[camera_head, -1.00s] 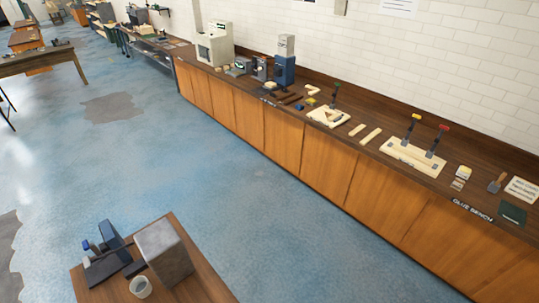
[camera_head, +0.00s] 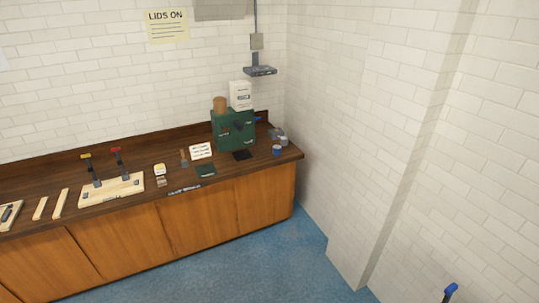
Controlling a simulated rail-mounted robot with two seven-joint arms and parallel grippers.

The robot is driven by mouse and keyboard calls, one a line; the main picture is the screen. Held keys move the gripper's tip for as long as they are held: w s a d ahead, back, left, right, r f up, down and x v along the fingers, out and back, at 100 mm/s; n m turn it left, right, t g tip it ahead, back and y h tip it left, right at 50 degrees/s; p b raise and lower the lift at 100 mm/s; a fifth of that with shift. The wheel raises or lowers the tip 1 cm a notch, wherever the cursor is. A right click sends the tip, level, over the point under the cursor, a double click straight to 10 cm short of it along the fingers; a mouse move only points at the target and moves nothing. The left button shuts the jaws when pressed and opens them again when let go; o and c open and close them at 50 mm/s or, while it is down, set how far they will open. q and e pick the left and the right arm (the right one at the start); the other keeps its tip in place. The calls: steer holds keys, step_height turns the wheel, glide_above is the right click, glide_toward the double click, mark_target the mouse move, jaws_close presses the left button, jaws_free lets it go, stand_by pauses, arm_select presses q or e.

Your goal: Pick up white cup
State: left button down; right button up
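I see no white cup that I can make out for sure in this view. A small pale round container (camera_head: 283,141) stands near the right end of the wooden bench (camera_head: 135,218), but it is too small to tell what it is. Neither of my grippers is in view.
A green cabinet (camera_head: 228,132) with a white box (camera_head: 240,95) on top stands at the bench's right end. A board with two upright clamps (camera_head: 108,190) lies to the left. Blue floor (camera_head: 240,270) is clear in front. A white brick wall (camera_head: 400,150) closes the right side. A blue-tipped object (camera_head: 450,290) shows at bottom right.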

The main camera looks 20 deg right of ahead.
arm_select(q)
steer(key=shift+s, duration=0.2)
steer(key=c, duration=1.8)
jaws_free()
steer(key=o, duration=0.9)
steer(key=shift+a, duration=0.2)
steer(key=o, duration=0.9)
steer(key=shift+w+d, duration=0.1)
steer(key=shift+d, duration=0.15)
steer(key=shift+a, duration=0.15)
